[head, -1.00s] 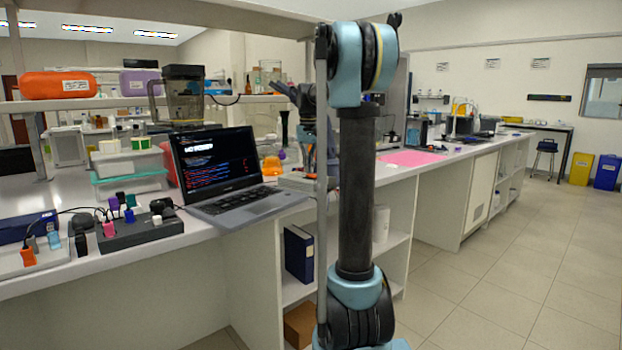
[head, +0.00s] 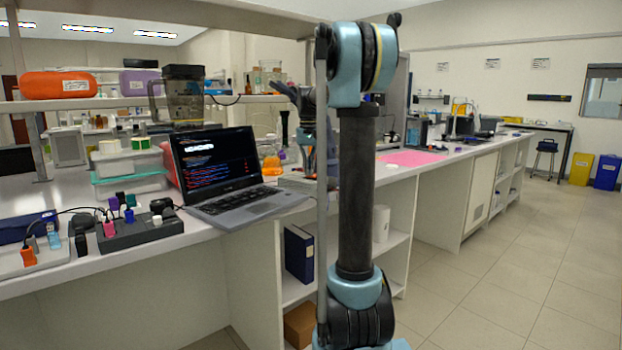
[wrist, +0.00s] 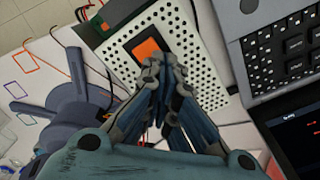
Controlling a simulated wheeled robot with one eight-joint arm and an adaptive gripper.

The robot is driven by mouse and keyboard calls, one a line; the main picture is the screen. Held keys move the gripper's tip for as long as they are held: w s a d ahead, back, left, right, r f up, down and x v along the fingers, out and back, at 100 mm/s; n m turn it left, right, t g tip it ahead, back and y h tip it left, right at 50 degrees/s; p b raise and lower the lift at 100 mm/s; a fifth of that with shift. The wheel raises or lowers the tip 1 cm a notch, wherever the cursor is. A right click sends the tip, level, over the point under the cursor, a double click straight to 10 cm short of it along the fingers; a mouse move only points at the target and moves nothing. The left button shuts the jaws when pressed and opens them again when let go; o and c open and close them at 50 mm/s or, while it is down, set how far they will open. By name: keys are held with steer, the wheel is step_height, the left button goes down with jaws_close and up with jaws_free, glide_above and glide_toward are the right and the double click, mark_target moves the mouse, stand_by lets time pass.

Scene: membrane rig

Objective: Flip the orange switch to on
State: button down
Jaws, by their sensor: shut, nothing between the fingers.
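The orange switch (wrist: 149,50) is a rocker in a black frame on top of a white perforated box (wrist: 193,62), seen in the wrist view. Which way the rocker is tipped I cannot tell. My gripper (wrist: 160,72) is shut and empty. Its fingertips are at the near edge of the switch in the picture and cover part of the black frame. Whether they touch it I cannot tell. In the head view my gripper (head: 308,165) is small and partly hidden by my arm, above the bench beyond the laptop. The switch cannot be made out there.
The open laptop (head: 228,178) stands beside the box; its keyboard (wrist: 292,45) is close on the right in the wrist view. A dark blue device (wrist: 75,112) lies to the left. An orange flask (head: 271,166) and a pink mat (head: 412,158) are on the bench.

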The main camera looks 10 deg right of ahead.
steer(key=shift+r, duration=3.45)
steer(key=shift+s, duration=0.1)
steer(key=s+f+t, duration=0.1)
steer(key=s+f, duration=0.4)
steer(key=s, duration=0.6)
steer(key=s+f, duration=0.5)
steer(key=s, duration=0.5)
steer(key=s+f+t, duration=0.1)
steer(key=s+f, duration=1.7)
steer(key=f, duration=0.1)
steer(key=shift+s+a+f, duration=0.25)
steer(key=shift+s+f, duration=0.05)
